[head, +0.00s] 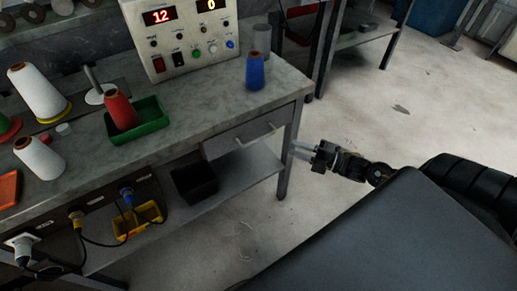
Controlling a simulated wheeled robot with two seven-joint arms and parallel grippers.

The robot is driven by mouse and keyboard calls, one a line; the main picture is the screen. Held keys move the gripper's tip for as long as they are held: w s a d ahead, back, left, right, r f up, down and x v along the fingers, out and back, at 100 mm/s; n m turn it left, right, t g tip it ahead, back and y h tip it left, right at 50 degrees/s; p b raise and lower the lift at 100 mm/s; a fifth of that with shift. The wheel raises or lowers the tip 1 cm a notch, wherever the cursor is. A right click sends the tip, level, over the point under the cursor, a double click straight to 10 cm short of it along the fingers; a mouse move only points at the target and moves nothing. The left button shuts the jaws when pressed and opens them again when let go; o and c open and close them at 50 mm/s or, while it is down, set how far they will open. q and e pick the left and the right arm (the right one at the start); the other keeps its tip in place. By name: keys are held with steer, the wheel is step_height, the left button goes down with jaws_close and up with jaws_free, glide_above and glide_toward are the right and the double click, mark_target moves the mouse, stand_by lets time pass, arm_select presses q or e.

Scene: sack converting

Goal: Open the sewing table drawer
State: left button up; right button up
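The sewing table (195,118) has a grey worn top and stands at left and centre. Its drawer (222,146) is under the right end of the top, with a pale handle (271,127) on the front. The drawer looks shut, though the steep angle makes a small gap hard to rule out. My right gripper (299,150) is to the right of the drawer, beside the table's front right leg, with its fingers pointing left. The two fingers look apart with nothing between them. It does not touch the handle. My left gripper is not in view.
On the top are a blue spool (255,72), a red spool (120,110) in a green tray (152,117), white cones (40,95) and a control box (185,35). A black bin (194,184) and a yellow tray (138,220) are below. Open floor (390,110) lies right.

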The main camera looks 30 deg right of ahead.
mark_target(261, 137)
steer(key=s+a+r+n+g+y, duration=0.1)
steer(key=a+r+n+y, duration=0.2)
steer(key=r+n+y, duration=0.15)
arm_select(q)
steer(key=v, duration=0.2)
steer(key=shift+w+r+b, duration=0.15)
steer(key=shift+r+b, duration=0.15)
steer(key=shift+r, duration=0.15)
arm_select(e)
steer(key=shift+h, duration=0.35)
steer(key=x, duration=1.1)
steer(key=shift+s+a+r, duration=0.1)
steer(key=shift+s+a, duration=0.05)
steer(key=shift+s, duration=0.05)
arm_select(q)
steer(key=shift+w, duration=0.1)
arm_select(e)
jaws_close()
